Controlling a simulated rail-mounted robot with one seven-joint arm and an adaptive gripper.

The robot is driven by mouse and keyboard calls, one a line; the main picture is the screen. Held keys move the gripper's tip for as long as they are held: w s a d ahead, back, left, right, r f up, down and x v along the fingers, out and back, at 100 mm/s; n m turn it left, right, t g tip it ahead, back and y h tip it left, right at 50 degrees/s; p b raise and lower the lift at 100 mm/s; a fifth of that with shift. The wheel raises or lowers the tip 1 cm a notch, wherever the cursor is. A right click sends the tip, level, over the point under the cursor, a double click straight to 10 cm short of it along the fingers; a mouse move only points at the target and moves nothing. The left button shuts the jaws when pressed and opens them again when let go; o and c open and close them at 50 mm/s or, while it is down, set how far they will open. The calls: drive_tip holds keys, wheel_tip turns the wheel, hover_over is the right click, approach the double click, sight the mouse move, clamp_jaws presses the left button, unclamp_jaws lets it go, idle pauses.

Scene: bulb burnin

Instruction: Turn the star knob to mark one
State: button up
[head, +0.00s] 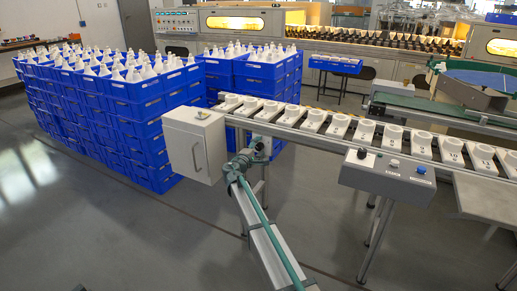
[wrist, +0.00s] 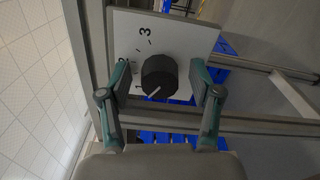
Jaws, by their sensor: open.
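My gripper (wrist: 153,70) is open, with one finger on each side of the knob and gaps showing between fingers and knob. In the head view my arm reaches beside the pale box (head: 190,148); the marked panel cannot be made out there.
A conveyor (head: 300,126) carrying white pieces runs right from the box. A grey control panel (head: 385,180) with buttons hangs on its front. Blue crates (head: 150,135) of bulbs are stacked behind at the left. Open floor (head: 130,250) lies at the front left.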

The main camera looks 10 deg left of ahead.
drive_tip(key=v, duration=1.2)
